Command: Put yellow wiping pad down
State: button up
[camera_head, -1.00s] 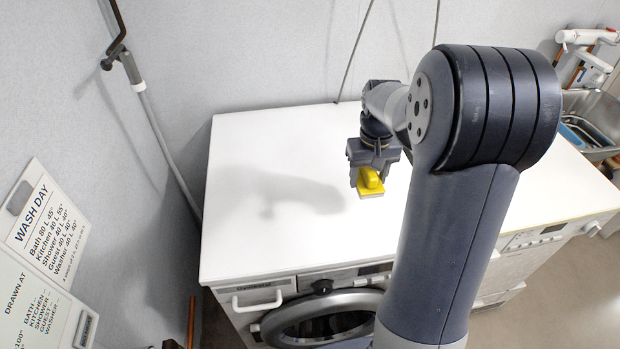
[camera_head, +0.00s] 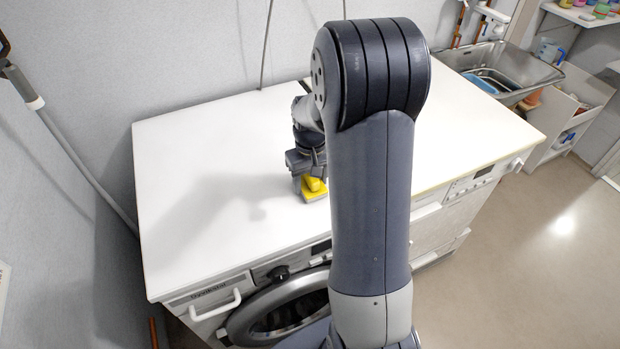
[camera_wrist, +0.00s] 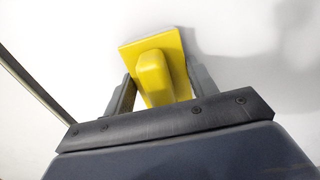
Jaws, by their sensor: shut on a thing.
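The yellow wiping pad (camera_head: 314,187) has a flat plate with a raised grip block on it. My gripper (camera_head: 310,183) is shut on that grip block, over the white worktop (camera_head: 215,150). In the wrist view the pad (camera_wrist: 157,68) sits between the two fingers of my gripper (camera_wrist: 157,90), with the white surface behind it. A shadow lies beside the pad on that surface. I cannot tell whether the pad touches the worktop or hangs just above it. Its underside is hidden.
Washing machines with a round door (camera_head: 285,312) and a white handle (camera_head: 215,303) stand under the worktop. A metal sink (camera_head: 505,75) is at the far right. The worktop is bare left of the pad. A grey wall runs behind it.

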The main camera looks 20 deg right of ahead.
jog(key=shift+f, duration=0.2)
jog(key=o, duration=0.9)
jog(key=shift+r, duration=0.1)
notch_tip(320, 180, up, 12)
jog(key=shift+r, duration=0.15)
